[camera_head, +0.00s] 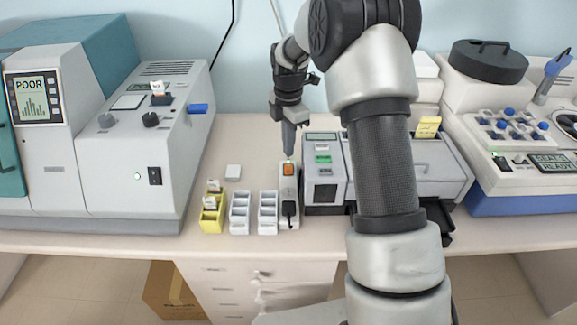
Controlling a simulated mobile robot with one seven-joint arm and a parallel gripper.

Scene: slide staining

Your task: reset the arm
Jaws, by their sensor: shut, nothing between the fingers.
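My gripper (289,151) is in the middle of the camera_head view, pointing down, with its fingers shut and nothing held. Its tip is just above or at a small white device with an orange switch (288,169) and a black socket on the bench. I cannot tell whether the tip touches the switch. My arm comes from the lower right, rises in front of the bench and bends back down to the gripper, hiding part of the machines behind it.
A yellow rack (212,219) and two white racks (239,222) (268,222) stand left of the device. A grey machine (325,190) stands close on its right. A large machine with a "POOR" screen (35,98) is at left. A white centrifuge-like machine (457,92) is at right.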

